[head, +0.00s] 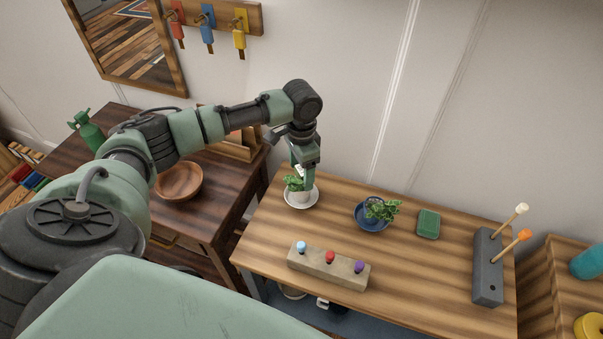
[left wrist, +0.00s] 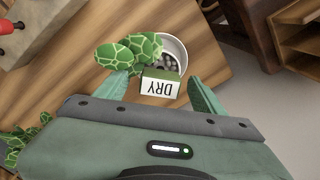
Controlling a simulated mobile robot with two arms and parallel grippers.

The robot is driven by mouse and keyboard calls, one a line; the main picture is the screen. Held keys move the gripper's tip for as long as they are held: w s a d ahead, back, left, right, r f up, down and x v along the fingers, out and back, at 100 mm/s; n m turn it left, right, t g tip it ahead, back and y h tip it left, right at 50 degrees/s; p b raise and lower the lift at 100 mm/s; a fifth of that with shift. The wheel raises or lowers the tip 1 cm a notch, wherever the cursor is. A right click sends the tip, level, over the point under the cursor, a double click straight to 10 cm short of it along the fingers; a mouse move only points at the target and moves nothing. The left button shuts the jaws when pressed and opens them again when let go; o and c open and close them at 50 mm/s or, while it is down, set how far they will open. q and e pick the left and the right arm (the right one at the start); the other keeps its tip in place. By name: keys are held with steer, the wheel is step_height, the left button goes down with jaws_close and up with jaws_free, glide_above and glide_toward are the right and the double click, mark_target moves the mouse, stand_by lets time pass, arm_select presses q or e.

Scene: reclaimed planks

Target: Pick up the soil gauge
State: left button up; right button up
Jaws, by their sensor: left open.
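The soil gauge (left wrist: 161,87) has a white face reading "DRY" and a green top edge. It stands in a small white pot (left wrist: 172,52) with a patterned leafy plant (left wrist: 130,52). In the head view the pot (head: 299,196) stands on a white saucer (head: 314,204) on the table; there the gauge is mostly hidden by my gripper. My left gripper (head: 304,166) is open just above this plant. In the left wrist view its two fingers (left wrist: 164,92) are on either side of the gauge, with gaps showing. My right gripper is not in view.
A second plant (head: 381,209) in a blue saucer (head: 370,222), a green sponge-like block (head: 428,223), a rack with three coloured knobs (head: 325,270) and a grey holder with two sticks (head: 487,268) share the table (head: 410,275). A wooden bowl (head: 179,181) stands left.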

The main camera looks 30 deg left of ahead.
arm_select(q)
steer(key=c, duration=1.4)
steer(key=shift+c, duration=0.2)
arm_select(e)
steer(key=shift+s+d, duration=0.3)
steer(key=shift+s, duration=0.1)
arm_select(q)
step_height(320, 180, up, 26)
steer(key=p, duration=0.7)
steer(key=shift+p, duration=0.3)
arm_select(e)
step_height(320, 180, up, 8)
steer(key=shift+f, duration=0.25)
arm_select(q)
steer(key=shift+d+f, duration=0.1)
